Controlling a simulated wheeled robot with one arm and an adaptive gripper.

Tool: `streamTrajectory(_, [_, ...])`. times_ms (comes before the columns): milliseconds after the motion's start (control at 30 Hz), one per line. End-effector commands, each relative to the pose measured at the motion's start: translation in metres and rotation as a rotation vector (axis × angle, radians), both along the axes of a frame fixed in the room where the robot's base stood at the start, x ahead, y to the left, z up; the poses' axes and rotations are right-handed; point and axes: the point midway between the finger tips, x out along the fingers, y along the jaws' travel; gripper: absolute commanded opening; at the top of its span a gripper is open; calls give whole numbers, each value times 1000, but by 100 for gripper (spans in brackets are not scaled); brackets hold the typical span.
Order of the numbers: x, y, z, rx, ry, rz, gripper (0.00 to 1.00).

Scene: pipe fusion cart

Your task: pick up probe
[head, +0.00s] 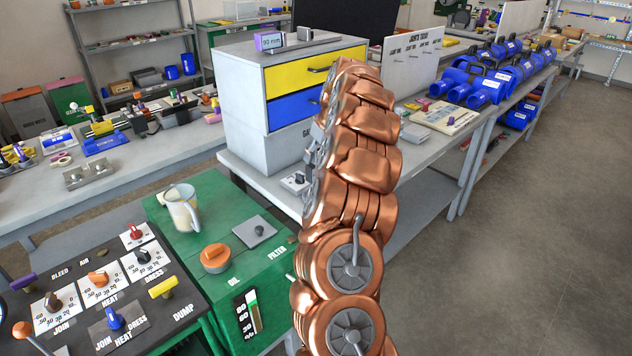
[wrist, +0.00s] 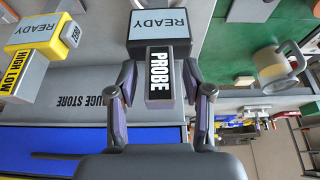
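The probe (wrist: 159,76) is a dark grey block with a white PROBE label and a dark head with a pale blue READY display, in the upper middle of the wrist view. My gripper (wrist: 160,78) has one finger on each side of the probe. A narrow gap shows between each finger and the label block, so it looks open around the probe, not clamped. In the head view my copper arm covers this spot, and neither the probe nor my fingertips can be made out.
A yellow READY gauge (wrist: 37,55) is left of the probe in the wrist view. The drawer cabinet (head: 259,150) stands on the bench behind my arm. A jug (head: 181,207) stands on the green cart (head: 262,275). Floor at right (head: 520,260) is clear.

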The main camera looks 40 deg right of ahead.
Motion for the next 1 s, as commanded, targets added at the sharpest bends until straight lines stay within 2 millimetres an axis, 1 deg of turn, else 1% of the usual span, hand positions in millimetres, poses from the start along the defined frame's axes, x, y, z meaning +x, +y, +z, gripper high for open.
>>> streamTrajectory(33, [0, 0, 0, 0, 0, 0, 42])
streamTrajectory(67, [0, 0, 0, 0, 0, 0, 39])
streamTrajectory(433, [0, 0, 0, 0, 0, 0, 0])
streamTrajectory(1000, [0, 0, 1, 0, 0, 0, 0])
